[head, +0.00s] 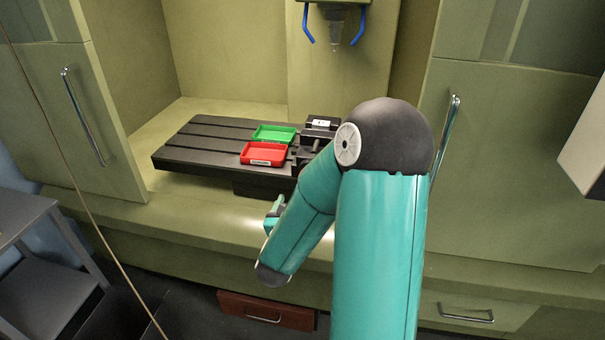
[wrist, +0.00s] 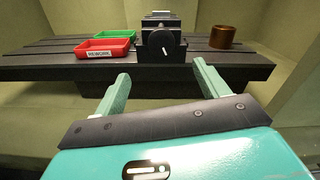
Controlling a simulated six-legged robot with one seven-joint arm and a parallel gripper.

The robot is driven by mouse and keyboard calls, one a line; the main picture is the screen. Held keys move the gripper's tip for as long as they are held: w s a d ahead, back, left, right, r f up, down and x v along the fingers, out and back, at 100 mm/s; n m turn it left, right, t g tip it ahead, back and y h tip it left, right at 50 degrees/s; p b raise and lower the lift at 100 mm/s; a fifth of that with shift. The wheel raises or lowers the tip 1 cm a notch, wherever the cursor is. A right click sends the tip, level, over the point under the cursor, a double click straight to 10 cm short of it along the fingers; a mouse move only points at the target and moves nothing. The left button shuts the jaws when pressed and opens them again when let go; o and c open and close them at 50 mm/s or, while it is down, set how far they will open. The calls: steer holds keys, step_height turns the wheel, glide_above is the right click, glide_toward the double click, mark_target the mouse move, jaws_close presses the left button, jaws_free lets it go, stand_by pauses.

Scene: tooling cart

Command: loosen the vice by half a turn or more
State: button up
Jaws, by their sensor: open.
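The dark vice (wrist: 160,22) stands on the slotted black table in the wrist view. A round dark knob (wrist: 160,45) with a short pale mark, slightly tilted, faces me on its front. In the head view the vice (head: 321,123) is partly hidden behind my arm. My gripper (wrist: 161,75) is open and empty, its two green fingers pointing at the table, with the knob beyond and between the tips. The fingers look apart from the knob. In the head view part of my gripper (head: 274,212) shows below the table's front edge.
A red tray (wrist: 104,53) labelled REWORK and a green tray (wrist: 107,36) lie left of the vice. A brown-gold cylinder (wrist: 223,37) stands to its right. The table (head: 190,152) is bare on its left. Open cabinet doors (head: 75,115) flank the bay.

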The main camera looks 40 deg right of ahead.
steer(key=x, duration=1.4)
steer(key=shift+s, duration=0.1)
steer(key=c, duration=1)
